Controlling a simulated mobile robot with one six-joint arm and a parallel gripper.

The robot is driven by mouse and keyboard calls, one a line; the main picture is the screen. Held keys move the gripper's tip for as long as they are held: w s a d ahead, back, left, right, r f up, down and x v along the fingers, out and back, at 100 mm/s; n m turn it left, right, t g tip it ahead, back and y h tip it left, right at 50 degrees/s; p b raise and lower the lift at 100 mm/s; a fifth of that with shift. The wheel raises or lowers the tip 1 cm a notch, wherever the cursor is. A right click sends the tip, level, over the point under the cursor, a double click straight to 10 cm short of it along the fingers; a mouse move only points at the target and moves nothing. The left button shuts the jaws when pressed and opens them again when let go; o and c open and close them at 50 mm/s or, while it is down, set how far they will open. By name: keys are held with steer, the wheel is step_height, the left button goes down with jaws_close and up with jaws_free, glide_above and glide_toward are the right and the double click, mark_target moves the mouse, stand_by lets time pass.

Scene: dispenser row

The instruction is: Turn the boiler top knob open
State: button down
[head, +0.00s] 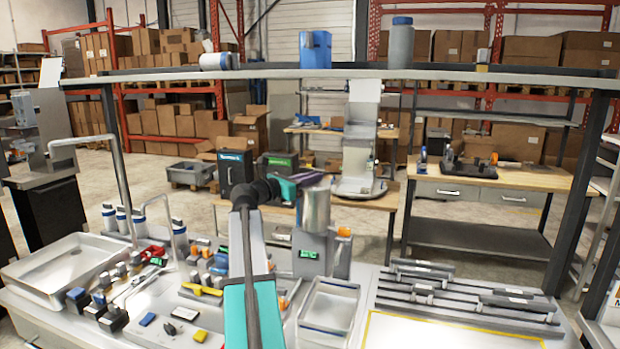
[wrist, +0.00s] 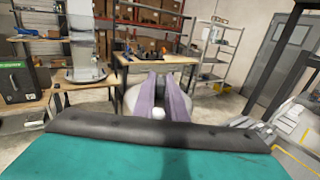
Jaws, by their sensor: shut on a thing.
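The boiler is a silver cylinder (head: 316,212) on a grey base (head: 322,254) with a green display, standing upright on the bench in the head view. My gripper (head: 312,179) reaches over its top from the left, with purple fingers at the rim height. In the wrist view the fingers of my gripper (wrist: 164,92) lie close together over the pale round boiler top (wrist: 134,98). How far the knob is turned cannot be seen.
A shelf (head: 440,74) with a blue container (head: 315,48) and a grey bottle (head: 401,44) runs above the bench. Several small items crowd the bench at left.

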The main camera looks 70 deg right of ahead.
steer(key=shift+w+a, duration=0.1)
steer(key=shift+t, duration=0.3)
steer(key=shift+a+n+t+h+p, duration=0.3)
steer(key=shift+n+t+p, duration=0.15)
steer(key=shift+p, duration=0.2)
steer(key=shift+s+n+t+h+p, duration=0.2)
steer(key=shift+n+t+h+p, duration=0.1)
steer(key=shift+n+t+p, duration=0.2)
steer(key=n+t+p, duration=0.1)
steer(key=p, duration=0.1)
steer(key=n+t+p, duration=0.1)
steer(key=t+p, duration=0.1)
steer(key=n+t+p, duration=0.1)
steer(key=t+p, duration=0.1)
steer(key=shift+s+h, duration=0.25)
steer(key=shift+h, duration=0.15)
steer(key=shift+n+t, duration=0.25)
steer(key=shift+t, duration=0.1)
steer(key=shift+f+n+t+p, duration=0.2)
steer(key=shift+n+t+p, duration=0.2)
steer(key=shift+t+p, duration=0.25)
steer(key=c, duration=1.8)
jaws_free()
steer(key=shift+r, duration=0.1)
